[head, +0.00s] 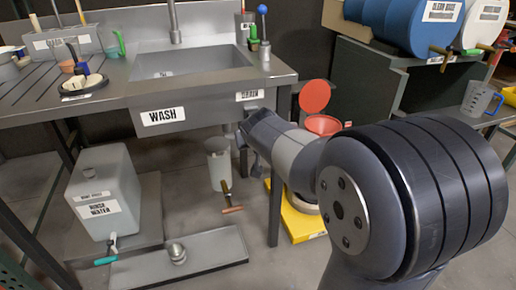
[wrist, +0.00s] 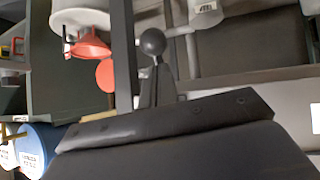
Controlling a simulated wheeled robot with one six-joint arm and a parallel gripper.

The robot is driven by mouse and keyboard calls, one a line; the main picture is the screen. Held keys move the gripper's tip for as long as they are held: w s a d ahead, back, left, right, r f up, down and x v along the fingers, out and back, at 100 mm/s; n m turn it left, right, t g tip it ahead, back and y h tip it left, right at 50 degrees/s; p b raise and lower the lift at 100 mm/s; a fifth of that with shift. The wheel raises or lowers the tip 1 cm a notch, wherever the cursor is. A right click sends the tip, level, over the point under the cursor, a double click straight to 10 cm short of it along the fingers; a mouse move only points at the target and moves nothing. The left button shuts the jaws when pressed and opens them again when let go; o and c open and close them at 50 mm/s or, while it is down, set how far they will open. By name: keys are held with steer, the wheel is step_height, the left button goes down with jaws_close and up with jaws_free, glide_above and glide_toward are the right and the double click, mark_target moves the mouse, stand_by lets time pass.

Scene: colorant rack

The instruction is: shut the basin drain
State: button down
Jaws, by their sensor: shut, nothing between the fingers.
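The steel basin (head: 185,62) is set in the bench, with a WASH label on its front and a DRAIN label (head: 249,95) at its right. My arm reaches under the bench below the DRAIN label and hides much of that spot in the head view. In the wrist view my gripper (wrist: 156,75) is shut and empty. A dark ball knob (wrist: 152,42) shows at its fingertips, possibly the drain handle. I cannot tell whether they touch. The drain opening and the valve's position are not clear.
A white container (head: 219,165) hangs or stands below the basin. A rinse water tank (head: 105,190) is on the lower left. A red funnel (head: 322,124) is right of the bench leg (head: 278,170). A blue-knobbed post (head: 262,30) stands on the bench.

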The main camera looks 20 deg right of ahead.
steer(key=shift+w+f+b, duration=0.55)
steer(key=shift+f+b, duration=0.35)
steer(key=shift+b, duration=0.1)
